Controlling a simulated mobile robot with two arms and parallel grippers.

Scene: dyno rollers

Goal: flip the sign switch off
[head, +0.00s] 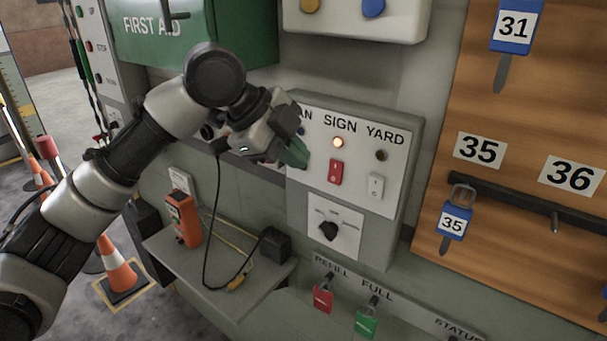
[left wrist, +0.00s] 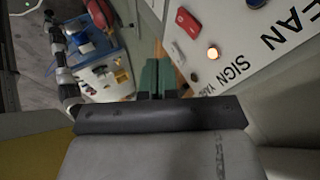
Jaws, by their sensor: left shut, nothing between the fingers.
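The switch panel (head: 351,116) is white with labels along its top, including SIGN and YARD. The red sign switch (head: 335,172) sits below a lit orange lamp (head: 338,142). In the left wrist view the red switch (left wrist: 188,22) and glowing lamp (left wrist: 213,53) are at upper right. My left gripper (head: 297,153) is shut and empty, its green fingers in front of the panel's left part, left of the red switch and apart from it in the picture. The fingers (left wrist: 157,78) also show in the left wrist view. The leftmost switch is largely hidden behind the gripper. My right gripper does not show.
A white yard switch (head: 375,187) is right of the red one, with a black dial (head: 328,231) below. A green first aid box (head: 210,35) hangs above my arm. A shelf (head: 215,292) below holds an orange handheld device (head: 183,218) and a cable.

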